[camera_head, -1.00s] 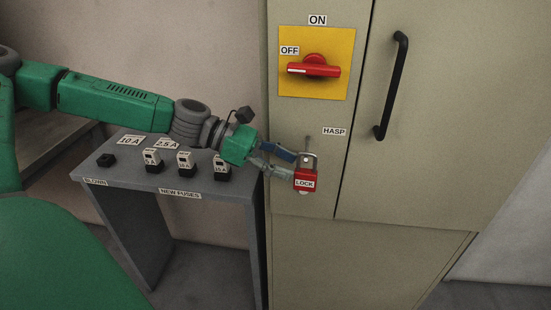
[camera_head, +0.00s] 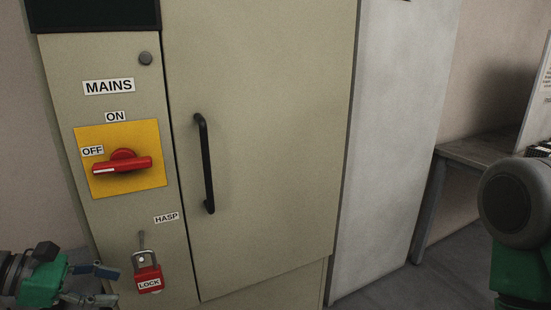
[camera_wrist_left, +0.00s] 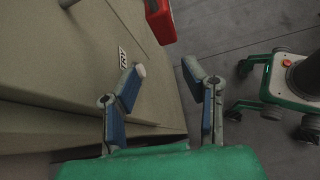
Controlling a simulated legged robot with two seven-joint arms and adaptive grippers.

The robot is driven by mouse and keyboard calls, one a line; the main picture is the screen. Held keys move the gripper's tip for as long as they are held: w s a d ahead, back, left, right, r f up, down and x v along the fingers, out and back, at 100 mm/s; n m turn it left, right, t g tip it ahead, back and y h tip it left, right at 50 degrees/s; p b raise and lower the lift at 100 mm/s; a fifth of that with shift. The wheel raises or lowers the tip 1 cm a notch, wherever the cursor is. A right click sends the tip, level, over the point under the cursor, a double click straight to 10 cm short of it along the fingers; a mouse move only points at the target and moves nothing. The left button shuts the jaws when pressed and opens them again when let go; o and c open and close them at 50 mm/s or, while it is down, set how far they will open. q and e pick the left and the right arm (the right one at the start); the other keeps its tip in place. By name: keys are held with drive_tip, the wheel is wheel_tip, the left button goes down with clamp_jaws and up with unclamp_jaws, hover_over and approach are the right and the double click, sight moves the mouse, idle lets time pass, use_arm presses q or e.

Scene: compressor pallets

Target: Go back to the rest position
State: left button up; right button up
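My left gripper (camera_head: 116,285) is at the lower left of the head view, beside the red padlock (camera_head: 148,279) and apart from it. Its two blue-grey fingers are spread with nothing between them, as the left wrist view (camera_wrist_left: 164,72) also shows. The padlock, marked LOCK, hangs at the hasp below the HASP label. Part of its red body shows at the top of the left wrist view (camera_wrist_left: 160,20). A green and grey part of my right arm shows at the right edge of the head view. My right gripper is out of view.
The beige cabinet (camera_head: 265,130) stands close in front, with a black door handle (camera_head: 205,165). Its red mains switch (camera_head: 122,164) sits on a yellow plate, lever horizontal. A grey table (camera_head: 470,152) stands at the right. Bare floor shows between cabinet and table.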

use_arm(q)
drive_tip(key=s+a+f+m+g+y, duration=0.1)
drive_tip(key=s+f+m+g+y, duration=0.35)
drive_tip(key=f, duration=0.65)
drive_tip(key=s+d+f+m+y, duration=0.2)
drive_tip(key=s+d+f+m, duration=0.1)
drive_tip(key=s+f+m, duration=0.4)
drive_tip(key=s+d+f+m+g+y, duration=0.1)
drive_tip(key=s+d+f+m+y, duration=0.2)
drive_tip(key=s+f+m, duration=0.5)
drive_tip(key=s+d+m, duration=0.1)
drive_tip(key=m, duration=0.3)
drive_tip(key=shift+s, duration=0.25)
drive_tip(key=shift+w+d+y, duration=0.1)
drive_tip(key=shift+w+y, duration=0.05)
drive_tip(key=shift+y, duration=0.1)
drive_tip(key=shift+r, duration=0.15)
